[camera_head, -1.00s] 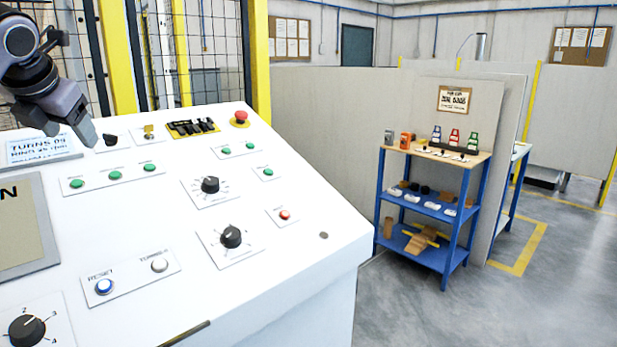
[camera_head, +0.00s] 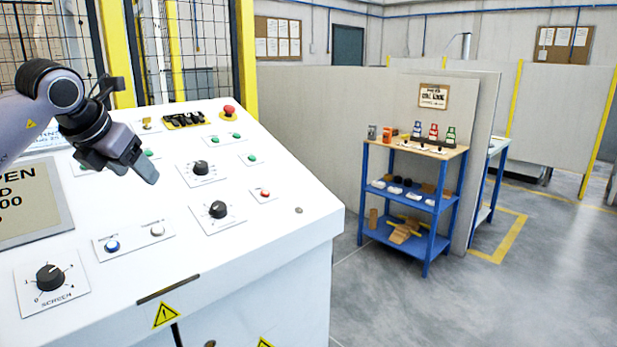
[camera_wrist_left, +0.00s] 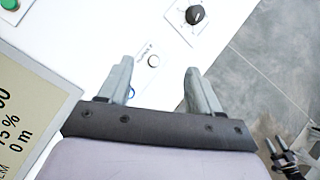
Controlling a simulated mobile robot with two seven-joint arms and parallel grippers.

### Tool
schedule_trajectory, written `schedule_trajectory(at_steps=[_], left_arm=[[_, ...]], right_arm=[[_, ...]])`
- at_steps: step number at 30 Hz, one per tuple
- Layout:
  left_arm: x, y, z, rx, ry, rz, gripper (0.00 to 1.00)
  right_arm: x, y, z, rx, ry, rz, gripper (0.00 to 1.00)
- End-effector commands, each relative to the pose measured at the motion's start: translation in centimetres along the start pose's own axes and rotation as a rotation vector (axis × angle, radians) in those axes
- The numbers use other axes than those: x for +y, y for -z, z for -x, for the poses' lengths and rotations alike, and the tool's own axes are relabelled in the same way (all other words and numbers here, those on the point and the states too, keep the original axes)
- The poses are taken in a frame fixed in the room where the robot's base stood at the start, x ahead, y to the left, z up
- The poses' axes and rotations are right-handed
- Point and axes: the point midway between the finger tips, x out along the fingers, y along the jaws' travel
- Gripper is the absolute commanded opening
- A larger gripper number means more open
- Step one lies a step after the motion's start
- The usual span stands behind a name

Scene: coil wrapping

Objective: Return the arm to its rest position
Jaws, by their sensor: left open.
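My left gripper (camera_head: 142,172) hangs over the white control panel (camera_head: 255,210), pointing down and to the right, with its arm coming in from the left. It is apart from the panel knobs. In the left wrist view its two grey fingers (camera_wrist_left: 158,78) are spread apart with nothing between them. Below them lie a white button and the panel surface. A dark pronged part (camera_wrist_left: 286,158) at the lower right of the left wrist view looks like my right gripper. Its jaw state is unclear. No right gripper shows in the head view.
The panel carries a screen (camera_head: 28,203), black knobs (camera_head: 218,209), green buttons and a red button (camera_head: 229,109). A wire-mesh fence with yellow posts (camera_head: 246,60) stands behind. A blue shelf (camera_head: 413,240) stands to the right, with open floor in front.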

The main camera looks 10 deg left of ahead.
Motion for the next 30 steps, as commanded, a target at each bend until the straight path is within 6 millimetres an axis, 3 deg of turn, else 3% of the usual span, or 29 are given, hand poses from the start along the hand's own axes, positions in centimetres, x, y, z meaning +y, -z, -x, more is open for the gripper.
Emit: schedule_trajectory(at_steps=[1, 6, 10, 15, 18, 22, 26, 30], left_arm=[[-2.7, 0.5, -2.0, 0.001, 0.086, -0.022, 0.64], [-12.4, 2.6, -6.7, -0.023, 0.425, -0.036, 0.64], [-19.4, 4.8, -8.5, -0.04, 0.694, 0.026, 0.64], [-26.7, 7.5, -8.8, -0.059, 1.02, 0.203, 0.64], [-29.6, 8.8, -8.5, -0.068, 1.186, 0.356, 0.64], [-31.8, 10.2, -8.1, -0.074, 1.364, 0.602, 0.64], [-32.5, 11.5, -8.3, -0.075, 1.488, 0.898, 0.64], [-31.8, 13.5, -9.6, -0.069, 1.549, 1.256, 0.64]], right_arm=[[0.0, 0.2, -0.1, 0.004, 0.0, 0.0, 0.53], [0.0, 0.4, -0.2, 0.009, 0.0, 0.001, 0.53], [0.0, 0.4, -0.1, 0.008, 0.0, 0.001, 0.53], [0.0, 0.4, -0.1, 0.008, 0.0, 0.001, 0.53], [0.0, 0.3, -0.1, 0.007, 0.0, 0.0, 0.53], [0.0, 0.3, -0.1, 0.006, 0.0, 0.0, 0.53], [0.0, 0.3, -0.1, 0.006, 0.0, 0.0, 0.53], [0.0, 0.2, -0.1, 0.005, 0.0, -0.001, 0.53]])
